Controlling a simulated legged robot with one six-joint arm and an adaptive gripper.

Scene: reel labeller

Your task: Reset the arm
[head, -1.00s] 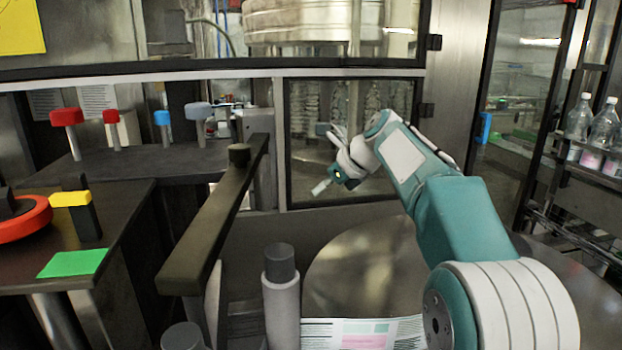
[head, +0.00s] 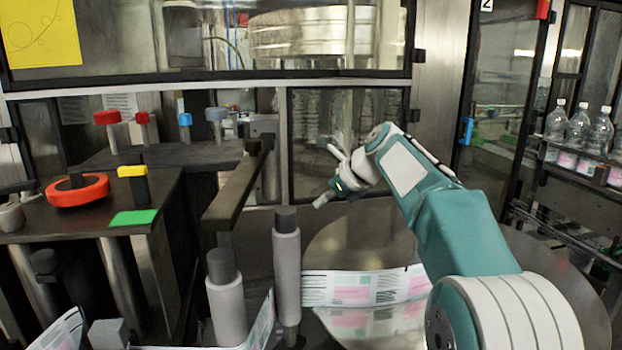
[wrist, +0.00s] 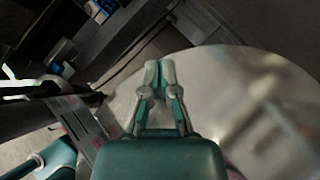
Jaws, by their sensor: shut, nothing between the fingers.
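My teal and white arm (head: 455,225) reaches up from the lower right in the head view and bends at an elbow towards the middle. My gripper (head: 318,206) points down and left in front of the dark-framed glass panel. In the wrist view my gripper (wrist: 159,66) has its two fingers together, shut and empty. It hangs above the large round metal disc (wrist: 235,75), apart from it. The same disc (head: 335,245) lies below the gripper in the head view.
A dark bar (head: 238,185) and grey rollers (head: 287,265) stand left of my arm. A red ring (head: 77,190) and green pad (head: 133,217) lie on the left table. Several bottles (head: 578,130) stand at right.

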